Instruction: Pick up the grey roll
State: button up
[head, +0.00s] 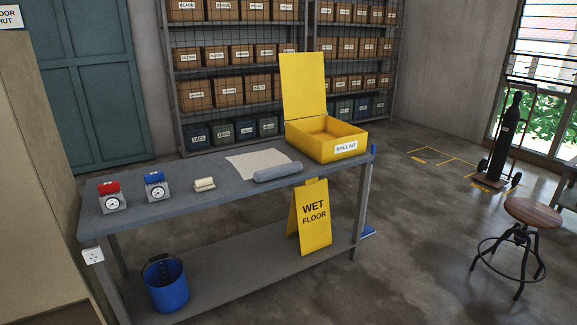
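The grey roll (278,172) lies on its side on the grey workbench (215,202), near the front edge and right of the bench's middle. It lies along the right side of a flat beige sheet (248,164), at its near edge. An open yellow spill kit box (350,144) stands behind and to the right of the roll, with its lid upright. My gripper is not in view.
A yellow wet floor sign (313,218) and blue bucket (166,285) are below. A stool (532,214) stands right; floor between is open.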

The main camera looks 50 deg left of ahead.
aim_at(276, 171)
jog(key=u, duration=0.5)
jog(key=i, duration=1.3)
jog(key=u, duration=0.95)
